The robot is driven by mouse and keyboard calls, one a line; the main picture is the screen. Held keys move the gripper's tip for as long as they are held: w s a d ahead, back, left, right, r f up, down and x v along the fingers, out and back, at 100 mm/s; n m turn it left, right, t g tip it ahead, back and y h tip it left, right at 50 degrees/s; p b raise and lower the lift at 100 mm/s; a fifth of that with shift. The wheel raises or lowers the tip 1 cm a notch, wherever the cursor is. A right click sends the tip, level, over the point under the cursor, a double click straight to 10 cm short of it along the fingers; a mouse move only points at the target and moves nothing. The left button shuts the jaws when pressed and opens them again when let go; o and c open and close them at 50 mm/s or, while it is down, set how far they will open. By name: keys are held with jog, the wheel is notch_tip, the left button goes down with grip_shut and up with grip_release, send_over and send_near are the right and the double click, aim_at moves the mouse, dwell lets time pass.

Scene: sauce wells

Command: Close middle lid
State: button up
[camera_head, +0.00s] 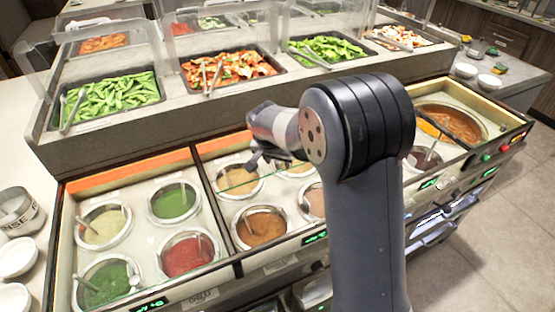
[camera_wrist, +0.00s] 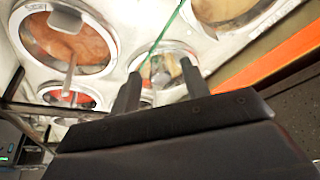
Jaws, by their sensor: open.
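The middle section of the sauce counter holds several round wells, among them one with orange-brown sauce (camera_head: 262,229). The middle lid is clear glass and hard to make out; a thin green glass edge (camera_wrist: 167,28) shows in the wrist view, running down toward the space between my fingers. My gripper (camera_head: 258,162) is over the back part of the middle section, partly hidden by my own arm. In the wrist view the fingers of my gripper (camera_wrist: 161,74) are apart with nothing clearly held. Whether they touch the glass cannot be told.
The left section has wells of green sauce (camera_head: 174,202) and red sauce (camera_head: 188,255). A right section holds a large brown-red well (camera_head: 452,122). Behind stand raised food trays, one with green pods (camera_head: 110,98), under clear guards. White bowls (camera_head: 17,257) stand at the left.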

jog(key=shift+f, duration=0.15)
jog(key=shift+c, duration=0.3)
grip_shut()
